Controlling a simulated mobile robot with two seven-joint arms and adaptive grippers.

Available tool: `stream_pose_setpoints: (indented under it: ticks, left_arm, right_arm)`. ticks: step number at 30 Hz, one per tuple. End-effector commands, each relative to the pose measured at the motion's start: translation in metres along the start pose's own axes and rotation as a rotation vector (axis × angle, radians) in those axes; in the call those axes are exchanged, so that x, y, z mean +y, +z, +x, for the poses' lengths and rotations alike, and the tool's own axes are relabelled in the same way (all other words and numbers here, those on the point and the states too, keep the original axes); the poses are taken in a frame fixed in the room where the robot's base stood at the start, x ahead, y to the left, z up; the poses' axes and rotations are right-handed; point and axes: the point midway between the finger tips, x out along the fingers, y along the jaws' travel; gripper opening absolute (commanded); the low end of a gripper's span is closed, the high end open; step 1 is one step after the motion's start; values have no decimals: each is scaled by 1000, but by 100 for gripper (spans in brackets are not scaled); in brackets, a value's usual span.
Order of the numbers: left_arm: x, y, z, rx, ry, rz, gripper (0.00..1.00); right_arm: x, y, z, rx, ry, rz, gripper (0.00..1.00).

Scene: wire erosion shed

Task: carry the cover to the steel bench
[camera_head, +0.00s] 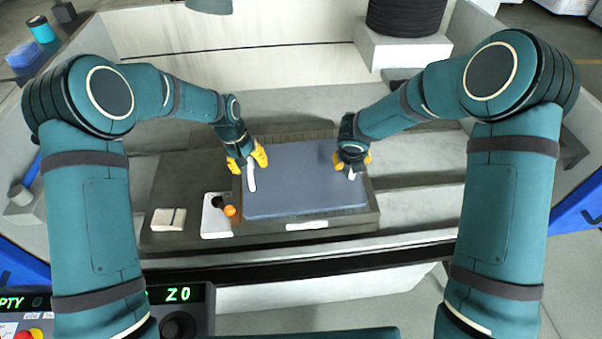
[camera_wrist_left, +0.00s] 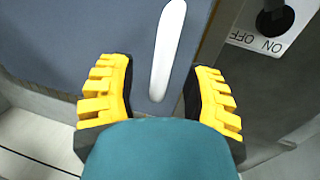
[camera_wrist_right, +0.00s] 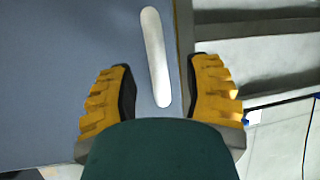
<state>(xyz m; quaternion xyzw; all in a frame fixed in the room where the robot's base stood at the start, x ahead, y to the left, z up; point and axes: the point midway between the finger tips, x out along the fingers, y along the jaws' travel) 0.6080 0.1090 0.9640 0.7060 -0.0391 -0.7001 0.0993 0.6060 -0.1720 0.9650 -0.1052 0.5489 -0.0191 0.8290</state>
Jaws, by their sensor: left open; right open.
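The cover (camera_head: 303,180) is a flat blue-grey panel lying in a dark frame on the machine bed, with a pale bar handle along each side. My left gripper (camera_head: 248,163) is open at the left handle (camera_head: 251,175). In the left wrist view the fingers (camera_wrist_left: 158,95) stand apart on both sides of that handle (camera_wrist_left: 166,50). My right gripper (camera_head: 352,164) is open at the right handle (camera_head: 351,174). In the right wrist view its fingers (camera_wrist_right: 160,95) stand on both sides of the handle (camera_wrist_right: 156,55). I cannot make out a steel bench for certain.
A white switch plate (camera_head: 216,222) marked ON and OFF, with a black lever and an orange knob, sits left of the cover. A small pale block (camera_head: 168,219) lies farther left. A black spool (camera_head: 405,15) stands behind. A control panel (camera_head: 180,312) is at the front left.

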Motion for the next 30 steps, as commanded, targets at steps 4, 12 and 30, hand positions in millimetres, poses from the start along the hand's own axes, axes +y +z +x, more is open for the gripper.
stream_pose_setpoints:
  ticks: [4, 12, 30]
  left_arm:
    - [0, 0, 7, -1, 0, -1, 50]
    - [0, 0, 7, 0, 0, -1, 50]
    - [1, 0, 6, 2, 1, 0, 0]
  right_arm:
    - [0, 0, 7, 1, 1, 1, 50]
    - [0, 0, 7, 0, 0, 1, 50]
    - [0, 1, 6, -3, 0, 0, 0]
